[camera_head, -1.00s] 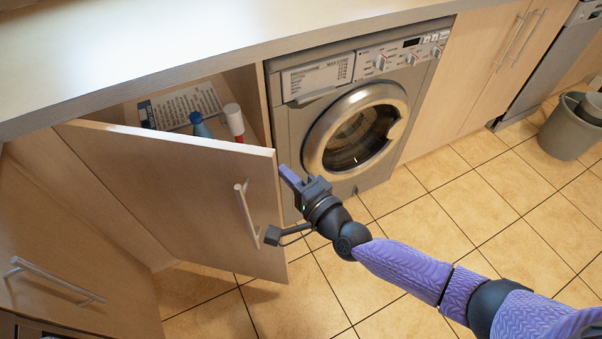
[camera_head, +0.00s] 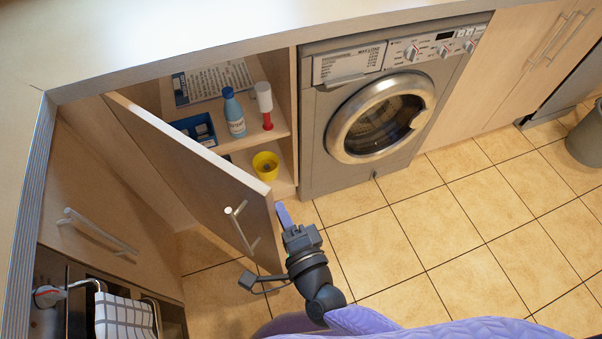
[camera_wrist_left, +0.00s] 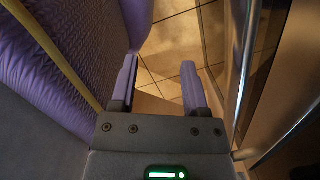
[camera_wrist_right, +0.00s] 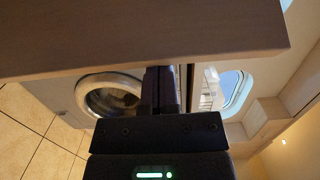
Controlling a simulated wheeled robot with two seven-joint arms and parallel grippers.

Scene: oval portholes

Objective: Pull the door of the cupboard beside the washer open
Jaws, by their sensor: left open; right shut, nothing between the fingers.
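The cupboard door (camera_head: 190,165) left of the washer stands wide open, swung out toward me, with a bar handle (camera_head: 240,228) on its outer face. My right gripper (camera_head: 284,216) is shut and empty at the door's free edge, on the side toward the washer; I cannot tell whether it touches. In the right wrist view, the door (camera_wrist_right: 130,35) spans the top, above the closed fingers (camera_wrist_right: 160,90). The washer (camera_head: 385,105) has its round door closed. My left gripper (camera_wrist_left: 160,85) is open and empty in the left wrist view; it is not seen in the head view.
Inside the cupboard are a blue bottle (camera_head: 234,112), a white and red bottle (camera_head: 265,103), a blue crate (camera_head: 196,130) and a yellow cup (camera_head: 265,165). A drawer handle (camera_head: 95,230) and a checked towel (camera_head: 122,316) are at left. The tiled floor (camera_head: 430,220) is clear.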

